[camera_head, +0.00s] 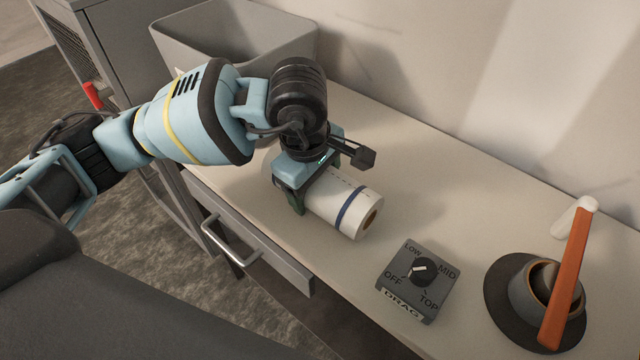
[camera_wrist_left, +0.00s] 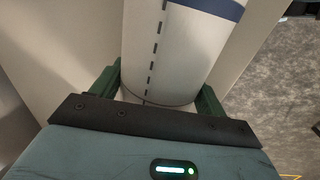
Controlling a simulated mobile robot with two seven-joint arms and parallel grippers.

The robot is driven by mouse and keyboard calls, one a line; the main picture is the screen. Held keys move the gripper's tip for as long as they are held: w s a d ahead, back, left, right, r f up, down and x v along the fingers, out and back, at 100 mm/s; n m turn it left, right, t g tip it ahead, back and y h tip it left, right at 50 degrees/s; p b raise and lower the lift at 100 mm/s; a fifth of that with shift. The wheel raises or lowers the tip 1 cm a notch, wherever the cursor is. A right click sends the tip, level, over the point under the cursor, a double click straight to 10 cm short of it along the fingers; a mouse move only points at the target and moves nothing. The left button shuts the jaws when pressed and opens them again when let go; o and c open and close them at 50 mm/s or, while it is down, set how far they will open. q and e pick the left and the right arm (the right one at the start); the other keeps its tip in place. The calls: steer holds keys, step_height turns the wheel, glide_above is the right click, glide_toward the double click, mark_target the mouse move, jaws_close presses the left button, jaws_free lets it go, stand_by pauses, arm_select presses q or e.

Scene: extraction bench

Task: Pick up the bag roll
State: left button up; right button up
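The bag roll (camera_head: 347,206) is a white cylinder with a dark blue band and a brown core end. It lies on its side on the bench. My left gripper (camera_head: 290,200) is over its left part, with one green finger visible on the near side. In the left wrist view, the roll (camera_wrist_left: 180,55) with its dashed line lies between the green fingers of the gripper (camera_wrist_left: 160,90). The fingers look close against both sides; whether they press on it I cannot tell. The far finger is hidden in the head view. My right gripper is not in view.
A grey control box (camera_head: 415,281) with a dial stands right of the roll. Beyond it are a round dark base with a cup (camera_head: 518,300) and an orange handle (camera_head: 566,275). A grey bin (camera_head: 190,40) stands at the back left. A drawer handle (camera_head: 229,240) projects from the bench front.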

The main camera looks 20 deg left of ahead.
arm_select(q)
steer(key=c, duration=0.7)
steer(key=shift+r, duration=0.1)
